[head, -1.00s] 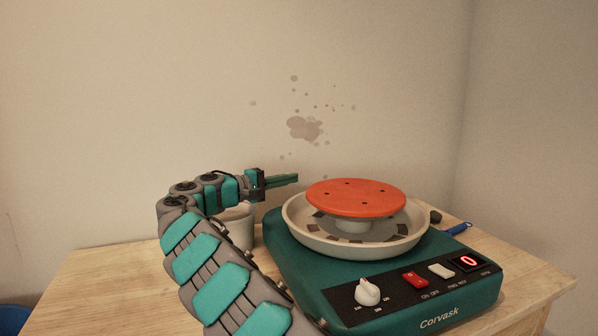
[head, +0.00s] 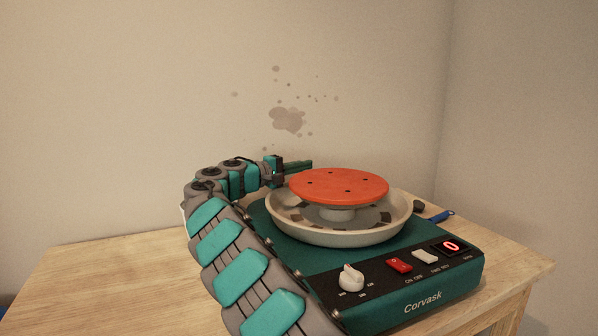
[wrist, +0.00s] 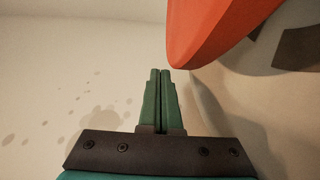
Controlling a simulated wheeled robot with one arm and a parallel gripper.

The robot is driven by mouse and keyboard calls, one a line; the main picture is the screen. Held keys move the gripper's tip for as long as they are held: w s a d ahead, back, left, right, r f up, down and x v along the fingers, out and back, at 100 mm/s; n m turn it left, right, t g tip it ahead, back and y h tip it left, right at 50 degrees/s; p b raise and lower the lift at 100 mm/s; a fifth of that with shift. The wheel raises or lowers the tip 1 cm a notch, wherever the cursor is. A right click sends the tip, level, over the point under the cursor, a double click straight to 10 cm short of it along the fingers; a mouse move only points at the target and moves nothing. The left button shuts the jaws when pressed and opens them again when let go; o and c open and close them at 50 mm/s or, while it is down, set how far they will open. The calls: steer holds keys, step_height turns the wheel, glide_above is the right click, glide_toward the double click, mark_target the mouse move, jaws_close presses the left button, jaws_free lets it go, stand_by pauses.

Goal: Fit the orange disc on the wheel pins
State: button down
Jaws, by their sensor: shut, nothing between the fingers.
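The orange disc (head: 339,187) lies roughly level on top of the wheel, above the pale splash pan (head: 337,237). Several small dark spots show on its top; I cannot tell whether they are holes or pins in holes. The teal wheel base (head: 420,280) stands on the table. My gripper (head: 311,164) is shut and empty, at the disc's far left rim. In the wrist view my closed green fingers (wrist: 160,72) point toward the disc's orange edge (wrist: 210,30), close to it; contact is unclear.
The base has a white knob (head: 351,278), a red switch (head: 399,265), a white switch (head: 425,257) and a display reading 0 (head: 452,247). A blue-handled tool (head: 440,216) lies behind right. The wooden table (head: 110,275) is clear at left. A stained wall (head: 286,119) stands behind.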

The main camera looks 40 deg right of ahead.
steer(key=shift+s+a+b, duration=0.3)
steer(key=shift+s+b, duration=0.25)
steer(key=shift+s+a+b, duration=0.25)
steer(key=shift+s+b, duration=0.25)
steer(key=shift+b, duration=0.05)
steer(key=shift+s+a, duration=0.2)
steer(key=shift+s, duration=0.1)
steer(key=shift+s+a+b, duration=0.1)
steer(key=shift+s+b, duration=0.25)
steer(key=shift+s, duration=0.05)
steer(key=shift+w+a, duration=0.15)
steer(key=shift+a, duration=1.15)
steer(key=shift+w+a, duration=0.2)
steer(key=shift+a, duration=1.1)
steer(key=shift+w+a, duration=0.15)
steer(key=shift+a, duration=1.15)
